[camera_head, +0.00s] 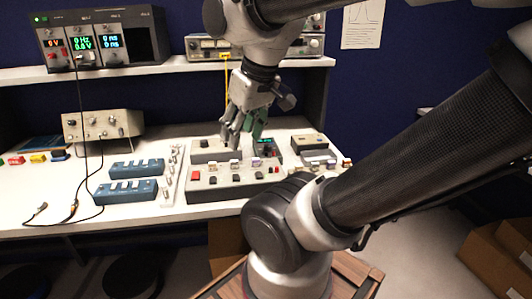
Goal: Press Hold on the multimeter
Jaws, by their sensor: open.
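My gripper (244,134) is open and points down over the middle of the bench. Its fingers hang just above the grey devices there, with nothing visible between them. I cannot make out a Hold button. Whether the fingers touch anything cannot be told.
A grey console (235,181) with red, black and white buttons lies in front of the gripper. Two blue switch boxes (126,190) lie to the left, with a cream instrument (103,126) behind. A shelf (160,69) above carries a display unit (104,38). Black cables trail at the left.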

